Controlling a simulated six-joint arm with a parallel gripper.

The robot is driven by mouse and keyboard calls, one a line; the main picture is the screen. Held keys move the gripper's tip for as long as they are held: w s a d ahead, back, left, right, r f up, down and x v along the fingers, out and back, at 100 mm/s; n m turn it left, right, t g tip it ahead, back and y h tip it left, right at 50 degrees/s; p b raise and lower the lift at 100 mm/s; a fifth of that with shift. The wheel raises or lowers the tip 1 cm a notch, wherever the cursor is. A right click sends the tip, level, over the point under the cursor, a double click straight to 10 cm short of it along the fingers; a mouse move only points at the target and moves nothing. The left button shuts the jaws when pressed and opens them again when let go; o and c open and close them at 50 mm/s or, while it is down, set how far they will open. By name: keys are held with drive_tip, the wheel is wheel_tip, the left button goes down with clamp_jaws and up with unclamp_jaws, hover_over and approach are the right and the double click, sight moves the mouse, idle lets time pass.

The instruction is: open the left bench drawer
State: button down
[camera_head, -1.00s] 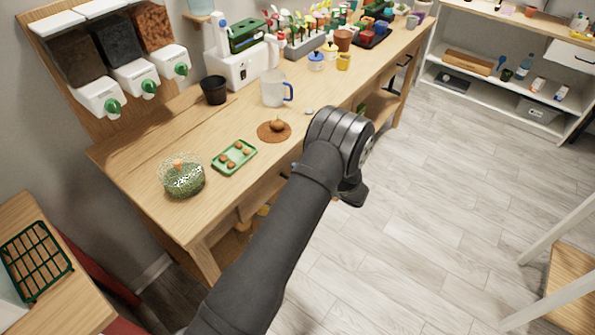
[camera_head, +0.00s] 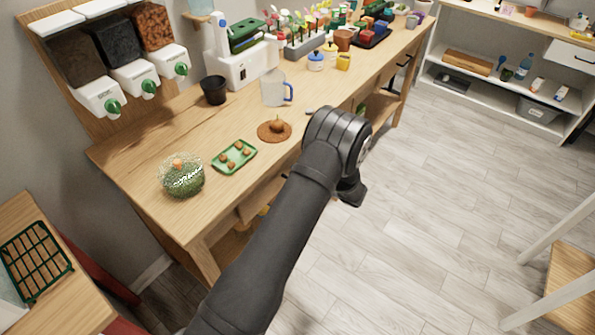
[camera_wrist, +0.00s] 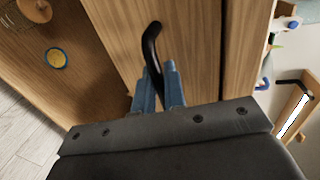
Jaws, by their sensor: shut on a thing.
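The left bench drawer has a wooden front (camera_wrist: 182,42) with a black bar handle (camera_wrist: 151,42) in the wrist view. My gripper (camera_wrist: 159,82) has its two blue fingers shut on the handle, with part of the bar showing beyond the fingertips. In the head view my dark arm and wrist reach the front edge of the wooden bench (camera_head: 220,195). I cannot tell from these views how far the drawer is out.
On the bench near my arm are a bulb on a brown mat (camera_head: 262,134), a green tray (camera_head: 218,166), a round green plant (camera_head: 182,182) and a clear jug (camera_head: 272,92). Open floor (camera_head: 440,200) lies right of my arm. A pale wooden stand (camera_head: 560,262) is at lower right.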

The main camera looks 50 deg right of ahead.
drive_tip(key=f+v, duration=0.2)
drive_tip(key=v, duration=1)
drive_tip(key=s+f+v, duration=0.1)
drive_tip(key=f+v, duration=0.2)
drive_tip(key=v, duration=1)
drive_tip(key=shift+s, duration=0.2)
drive_tip(key=shift+f, duration=0.1)
drive_tip(key=c, duration=1.6)
unclamp_jaws()
drive_tip(key=shift+s, duration=0.1)
drive_tip(key=v, duration=1.7)
drive_tip(key=shift+s, duration=0.15)
drive_tip(key=x, duration=1.7)
drive_tip(key=shift+w, duration=0.3)
